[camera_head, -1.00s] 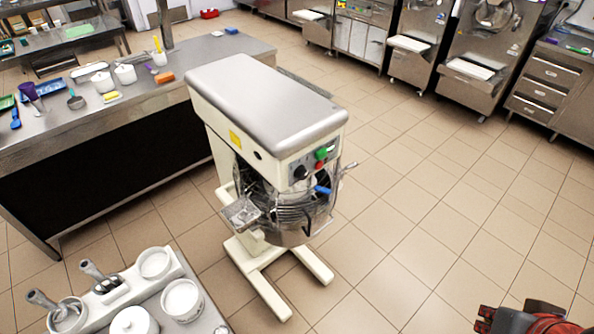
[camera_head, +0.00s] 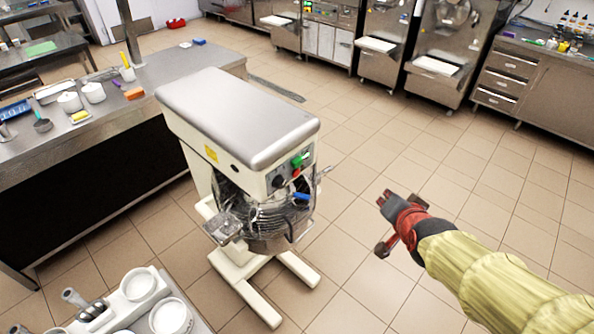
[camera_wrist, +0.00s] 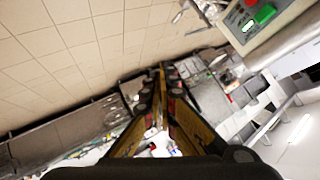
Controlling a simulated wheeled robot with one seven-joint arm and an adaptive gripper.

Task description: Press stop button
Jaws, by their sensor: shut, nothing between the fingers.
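The mixer (camera_head: 240,110) is a cream floor machine with a grey top. Its control panel carries a green button (camera_head: 303,159), a red stop button (camera_head: 296,172) just below it and a dark knob (camera_head: 278,181). My gripper (camera_head: 384,199) is shut and empty, in the air to the right of the panel and apart from it. In the wrist view my closed fingers (camera_wrist: 160,75) point away from the panel. The green button (camera_wrist: 265,14) and the red stop button (camera_wrist: 250,3) are at the upper right there, the red one partly cut off by the frame's top edge.
The mixer's bowl (camera_head: 270,220) and a blue-gripped lever (camera_head: 301,196) are below the panel. A steel counter (camera_head: 110,130) stands behind on the left. A cart (camera_head: 205,326) with white pots is at the lower left. The tiled floor right of the mixer is clear.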

